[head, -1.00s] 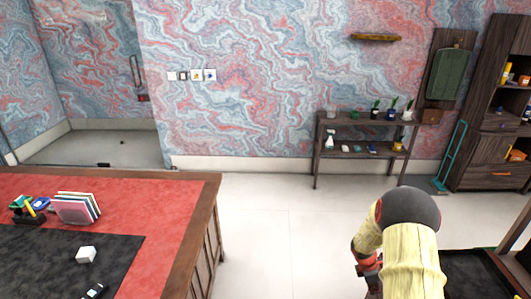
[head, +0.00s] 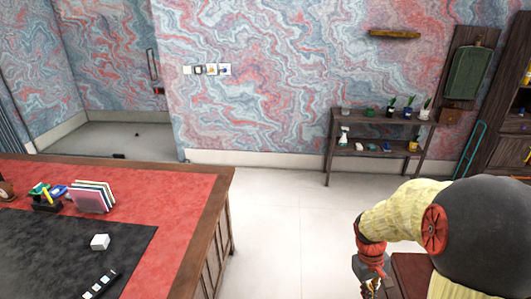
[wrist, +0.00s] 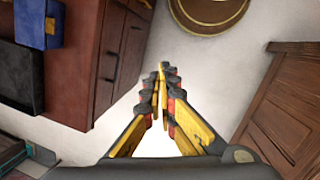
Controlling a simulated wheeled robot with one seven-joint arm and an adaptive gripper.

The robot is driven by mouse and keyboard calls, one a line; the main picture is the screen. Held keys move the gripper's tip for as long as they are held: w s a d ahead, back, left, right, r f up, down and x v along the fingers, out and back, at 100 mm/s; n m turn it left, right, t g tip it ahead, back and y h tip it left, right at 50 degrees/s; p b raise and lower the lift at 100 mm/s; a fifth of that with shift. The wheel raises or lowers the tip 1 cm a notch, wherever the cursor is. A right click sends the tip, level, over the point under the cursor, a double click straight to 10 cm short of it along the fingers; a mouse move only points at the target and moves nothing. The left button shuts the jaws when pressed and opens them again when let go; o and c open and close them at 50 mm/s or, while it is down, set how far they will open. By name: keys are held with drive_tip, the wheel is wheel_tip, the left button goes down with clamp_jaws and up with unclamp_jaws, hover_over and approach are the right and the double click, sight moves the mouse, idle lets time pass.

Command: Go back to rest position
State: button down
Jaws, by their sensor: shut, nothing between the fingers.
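My gripper (wrist: 162,70) is in the middle of the wrist view, with its yellow and black fingers closed together and nothing between them. White floor shows below it. In the head view, my arm is at the lower right, bent, and the gripper (head: 370,290) is only partly in view at the bottom edge. It hangs over the floor, to the right of the desk (head: 200,215) and apart from it.
The desk holds a white cube (head: 100,242), a book stack (head: 90,197) and a pen holder (head: 46,200). A shelf with plants (head: 380,118) stands at the far wall. In the wrist view, a dark red cabinet (wrist: 100,50) is left and wooden furniture (wrist: 285,110) right.

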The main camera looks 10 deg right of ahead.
drive_tip(key=s+a+r+t, duration=0.3)
drive_tip(key=s+a+r, duration=0.1)
drive_tip(key=a+r, duration=0.6)
drive_tip(key=s+a+r+t+y+b, duration=0.1)
drive_tip(key=s+a+r+t, duration=0.3)
drive_tip(key=a+r, duration=0.6)
drive_tip(key=shift+r+t+y, duration=0.3)
drive_tip(key=shift+r, duration=0.55)
